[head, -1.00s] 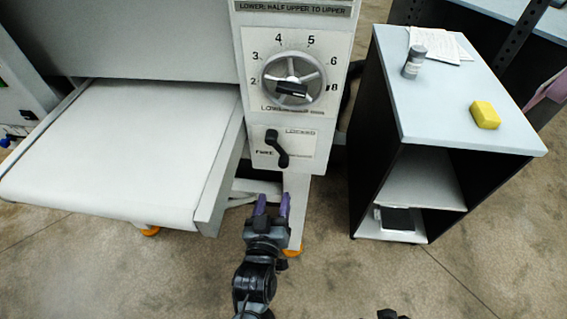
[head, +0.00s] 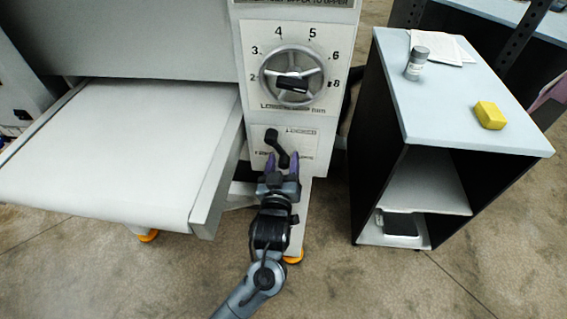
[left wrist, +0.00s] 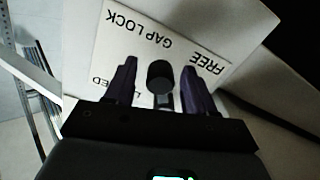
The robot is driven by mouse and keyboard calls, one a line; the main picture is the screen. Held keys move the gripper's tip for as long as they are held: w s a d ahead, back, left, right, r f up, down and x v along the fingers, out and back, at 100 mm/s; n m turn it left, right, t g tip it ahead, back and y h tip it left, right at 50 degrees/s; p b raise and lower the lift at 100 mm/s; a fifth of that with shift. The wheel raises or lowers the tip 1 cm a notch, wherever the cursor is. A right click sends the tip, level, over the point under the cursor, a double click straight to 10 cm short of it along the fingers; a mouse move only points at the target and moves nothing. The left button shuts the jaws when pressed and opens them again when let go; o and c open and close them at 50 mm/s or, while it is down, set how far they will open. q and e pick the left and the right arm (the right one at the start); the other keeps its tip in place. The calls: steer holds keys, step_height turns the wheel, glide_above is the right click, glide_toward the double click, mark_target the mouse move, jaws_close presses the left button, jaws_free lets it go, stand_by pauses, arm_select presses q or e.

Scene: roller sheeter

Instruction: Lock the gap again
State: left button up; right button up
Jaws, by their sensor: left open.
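The gap lock lever (head: 277,146) is a black handle on the machine's front panel, below the dial. In the head view its pivot is at the upper left and its free end slants down to the right. My left gripper (head: 281,164) is open, with its purple fingers on either side of the lever's lower end. In the left wrist view the lever's round knob (left wrist: 160,76) stands between the open fingers (left wrist: 160,88), with gaps on both sides. The plate behind it reads GAP LOCK and FREE; the other word is partly hidden. My right gripper is not in view.
The gap dial (head: 293,80) with its black pointer knob is just above the lever. The white sheeter bed (head: 110,150) juts out on the left. A cabinet (head: 455,125) on the right carries a yellow block (head: 490,115) and a grey canister (head: 416,64).

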arm_select(q)
steer(key=shift+w, duration=0.25)
jaws_close()
stand_by(0.4)
